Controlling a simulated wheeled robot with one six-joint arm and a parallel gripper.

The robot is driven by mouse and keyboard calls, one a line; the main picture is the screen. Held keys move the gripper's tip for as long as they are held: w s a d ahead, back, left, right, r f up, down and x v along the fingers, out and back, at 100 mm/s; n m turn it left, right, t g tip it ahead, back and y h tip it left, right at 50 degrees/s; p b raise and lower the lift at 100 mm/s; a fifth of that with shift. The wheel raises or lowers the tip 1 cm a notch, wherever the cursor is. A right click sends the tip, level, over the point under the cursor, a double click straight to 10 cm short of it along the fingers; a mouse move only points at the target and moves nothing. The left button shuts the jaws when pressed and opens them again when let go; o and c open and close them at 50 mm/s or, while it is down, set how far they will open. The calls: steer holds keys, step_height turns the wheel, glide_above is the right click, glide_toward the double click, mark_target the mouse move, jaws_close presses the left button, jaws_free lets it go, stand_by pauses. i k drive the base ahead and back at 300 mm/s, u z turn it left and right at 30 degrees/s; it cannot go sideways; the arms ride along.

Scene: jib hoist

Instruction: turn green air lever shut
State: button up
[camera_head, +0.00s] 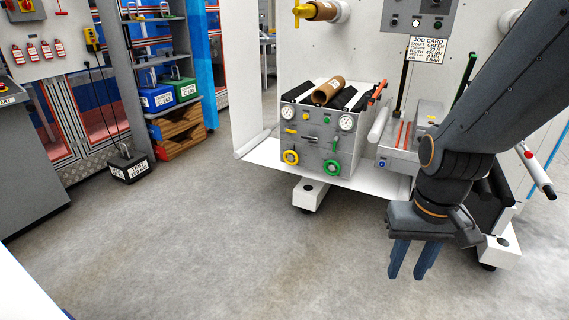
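A grey control box (318,150) stands on a white shelf at the centre. Its front carries a small green lever (334,144), a green handwheel (331,168), a yellow handwheel (291,157) and two round white gauges. The small lever's exact angle is too small to tell. A longer green-topped lever (465,68) stands farther right, partly hidden behind my arm. I cannot tell for certain which green part is the air lever. My gripper (408,270) hangs at the lower right, pointing down, in front of the machine. Its two fingers are apart with nothing between them, clear of every lever.
A brown roll (328,91) lies on top of the box, and a red clamp-like part (377,92) is at its right. A job card (427,49) hangs above. A white foot (310,194) juts out below. The floor in front is clear.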

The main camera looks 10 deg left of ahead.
mark_target(336, 138)
steer(key=u, duration=0.25)
steer(key=k, duration=0.35)
steer(key=z, duration=0.9)
steer(key=i, duration=1.35)
steer(key=u, duration=0.55)
steer(key=i, duration=0.55)
steer(key=u, duration=0.6)
